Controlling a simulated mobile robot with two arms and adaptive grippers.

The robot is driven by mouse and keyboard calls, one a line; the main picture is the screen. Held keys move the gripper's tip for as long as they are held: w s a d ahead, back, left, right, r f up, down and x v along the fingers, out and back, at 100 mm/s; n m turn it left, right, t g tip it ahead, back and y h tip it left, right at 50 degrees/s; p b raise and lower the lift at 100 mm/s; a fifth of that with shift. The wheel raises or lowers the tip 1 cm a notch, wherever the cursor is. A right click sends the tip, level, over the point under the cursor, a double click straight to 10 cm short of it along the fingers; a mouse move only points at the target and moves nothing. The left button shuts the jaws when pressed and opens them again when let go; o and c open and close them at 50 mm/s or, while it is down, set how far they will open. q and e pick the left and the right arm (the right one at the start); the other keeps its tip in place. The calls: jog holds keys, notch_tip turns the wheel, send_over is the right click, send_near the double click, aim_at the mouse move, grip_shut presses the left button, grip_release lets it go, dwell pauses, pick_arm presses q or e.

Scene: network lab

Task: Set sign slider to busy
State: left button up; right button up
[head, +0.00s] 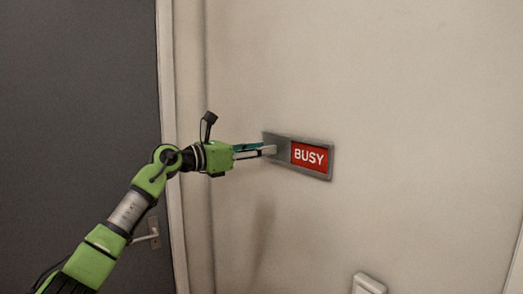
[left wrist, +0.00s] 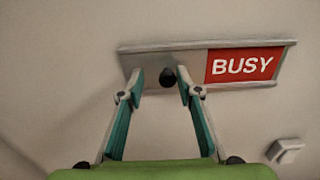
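The sign (head: 330,174) is a grey metal frame on the wall, with a red BUSY panel (head: 309,156) showing at its right end. In the left wrist view the sign (left wrist: 140,52) shows a plain grey slider plate at its left part with a dark round knob (left wrist: 168,76) on it, and the red panel (left wrist: 244,65) to the right. My left gripper (head: 272,150) is at the left part of the sign. In the left wrist view its fingers (left wrist: 164,84) are apart, one on each side of the knob, with gaps between. My right gripper is not in view.
A white wall switch (head: 369,284) is below and right of the sign; it also shows in the left wrist view (left wrist: 285,150). A dark grey door (head: 80,90) with a handle (head: 147,236) and a pale frame stands at left. The wall around the sign is clear.

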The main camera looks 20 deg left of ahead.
pick_arm(q)
jog(key=v, duration=1.2)
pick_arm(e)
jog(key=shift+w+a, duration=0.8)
